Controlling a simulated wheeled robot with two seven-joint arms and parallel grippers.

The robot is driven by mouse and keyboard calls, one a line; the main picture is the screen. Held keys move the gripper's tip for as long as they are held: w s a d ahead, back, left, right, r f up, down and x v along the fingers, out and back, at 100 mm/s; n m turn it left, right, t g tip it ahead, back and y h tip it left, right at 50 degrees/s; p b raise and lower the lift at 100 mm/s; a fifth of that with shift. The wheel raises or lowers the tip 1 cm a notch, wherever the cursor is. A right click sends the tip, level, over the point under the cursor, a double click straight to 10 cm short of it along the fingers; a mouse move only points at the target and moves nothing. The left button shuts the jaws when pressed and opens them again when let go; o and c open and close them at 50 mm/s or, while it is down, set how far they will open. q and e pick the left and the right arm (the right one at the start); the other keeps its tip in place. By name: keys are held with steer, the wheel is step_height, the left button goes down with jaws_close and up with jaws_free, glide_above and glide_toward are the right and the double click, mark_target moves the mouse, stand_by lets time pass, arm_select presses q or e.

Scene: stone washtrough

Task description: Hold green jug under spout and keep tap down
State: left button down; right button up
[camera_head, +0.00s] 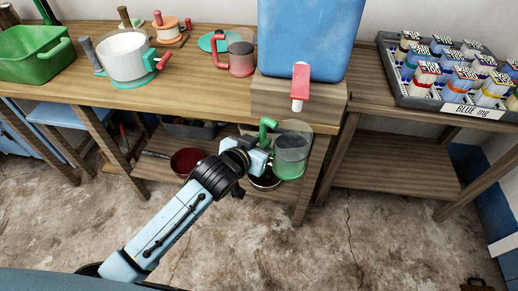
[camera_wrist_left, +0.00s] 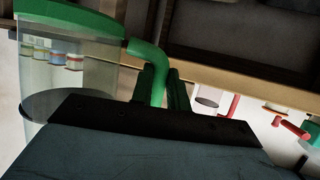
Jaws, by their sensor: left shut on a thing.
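A clear jug with a green handle and green base, the green jug (camera_head: 291,152), is held in the air in front of the table edge. My left gripper (camera_head: 262,150) is shut on its green handle. In the left wrist view the jug (camera_wrist_left: 85,75) fills the left side, and its handle (camera_wrist_left: 150,55) runs between the fingers (camera_wrist_left: 162,90). A blue tank (camera_head: 310,38) stands on a wooden block. Its red and white tap (camera_head: 300,87) sticks out above the jug, slightly right of the jug's middle. My right gripper is not in view.
A grey crate (camera_head: 425,95) of labelled jars stands on the right table. A white pot (camera_head: 125,57), a green tub (camera_head: 35,52) and a red-handled cup (camera_head: 238,58) stand on the left table. A dark red bowl (camera_head: 187,160) is on the lower shelf. Open floor lies in front.

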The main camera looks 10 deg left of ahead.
arm_select(q)
steer(key=shift+w, duration=2.25)
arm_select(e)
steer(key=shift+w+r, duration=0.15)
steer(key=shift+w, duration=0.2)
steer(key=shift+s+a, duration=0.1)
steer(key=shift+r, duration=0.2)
arm_select(q)
steer(key=shift+p, duration=0.4)
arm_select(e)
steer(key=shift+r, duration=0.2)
arm_select(q)
steer(key=shift+p, duration=0.4)
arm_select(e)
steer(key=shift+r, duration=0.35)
